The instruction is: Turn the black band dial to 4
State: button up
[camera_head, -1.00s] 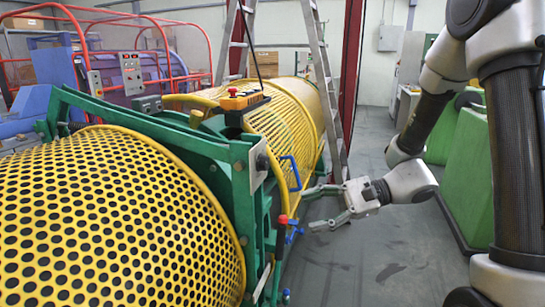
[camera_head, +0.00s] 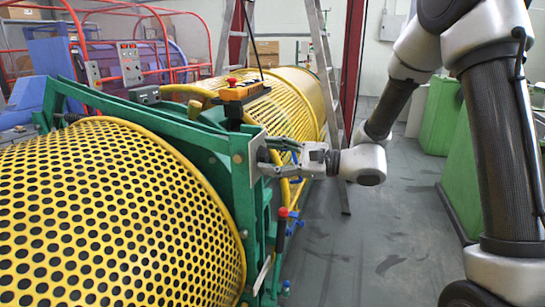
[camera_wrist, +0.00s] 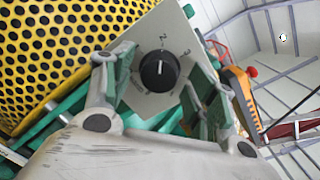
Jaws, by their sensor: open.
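The black dial (camera_wrist: 159,70) is a round knob on a pale square plate (camera_wrist: 150,100) with small marks around it; one looks like a 2. A short white pointer line shows on its face, but I cannot read its setting surely. In the head view the plate (camera_head: 239,166) is on the green frame, and the dial (camera_head: 262,156) sticks out to the right. My gripper (camera_wrist: 160,76) is open, with one finger on each side of the dial in the wrist view. In the head view my gripper (camera_head: 279,158) is at the dial; contact is unclear.
The yellow perforated guard (camera_head: 115,215) lies left of the green frame (camera_head: 215,140). An orange control box (camera_head: 240,92) with a red button sits above. A red-tipped lever (camera_head: 282,213) is below my gripper. A ladder (camera_head: 325,60) stands behind.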

jog(key=shift+c, duration=0.4)
jog(key=c, duration=1)
jog(key=shift+o, duration=0.2)
jog(key=shift+m, duration=0.5)
jog(key=m, duration=0.9)
jog(key=shift+f+m, duration=0.1)
jog(key=shift+m, duration=0.2)
jog(key=m+t, duration=0.1)
jog(key=m, duration=0.3)
jog(key=shift+m, duration=0.4)
jog(key=shift+s+m+t, duration=0.1)
jog(key=shift+m+t, duration=0.3)
jog(key=shift+m, duration=2.3)
